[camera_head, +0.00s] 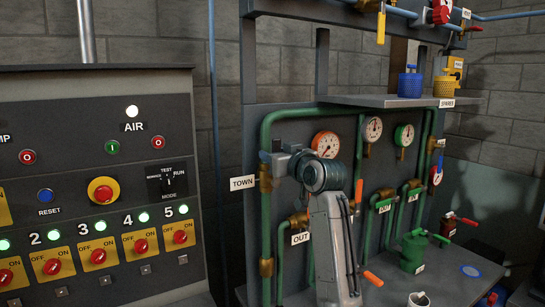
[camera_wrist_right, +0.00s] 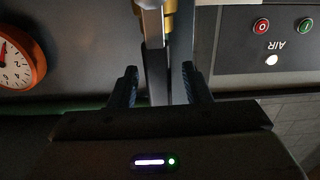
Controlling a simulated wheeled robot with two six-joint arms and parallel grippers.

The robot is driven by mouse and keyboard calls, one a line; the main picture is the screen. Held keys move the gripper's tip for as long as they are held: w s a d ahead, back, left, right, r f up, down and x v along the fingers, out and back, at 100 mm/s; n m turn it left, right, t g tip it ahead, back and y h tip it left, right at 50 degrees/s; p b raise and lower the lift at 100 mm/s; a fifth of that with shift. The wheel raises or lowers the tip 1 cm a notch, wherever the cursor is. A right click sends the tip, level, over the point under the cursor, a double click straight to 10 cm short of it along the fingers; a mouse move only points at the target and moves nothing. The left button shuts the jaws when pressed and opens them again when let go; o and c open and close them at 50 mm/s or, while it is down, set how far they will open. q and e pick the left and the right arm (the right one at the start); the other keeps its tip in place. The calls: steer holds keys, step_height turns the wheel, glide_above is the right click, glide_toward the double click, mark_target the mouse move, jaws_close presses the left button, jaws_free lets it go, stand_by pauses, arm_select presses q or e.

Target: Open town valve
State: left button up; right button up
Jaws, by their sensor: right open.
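The TOWN label (camera_head: 243,183) hangs beside a brass valve (camera_head: 265,180) on the left vertical green pipe in the head view. My right gripper (camera_head: 272,158) is at the top of this valve, with its wrist covering part of the pipework to the right. In the right wrist view the gripper (camera_wrist_right: 162,88) is open, with one dark finger on each side of a grey bar. The brass part (camera_wrist_right: 170,22) shows beyond that bar. I cannot tell whether the bar is the valve's handle or whether the fingers touch it. My left gripper is not in view.
A control panel (camera_head: 75,150) with rotary switches stands at the left. A shelf (camera_head: 385,101) holds a blue container (camera_head: 410,84) and a yellow one. A green can (camera_head: 412,252) stands at the lower right.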

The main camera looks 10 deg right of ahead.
steer(key=b+v, duration=0.2)
steer(key=v, duration=0.7)
steer(key=shift+b, duration=0.4)
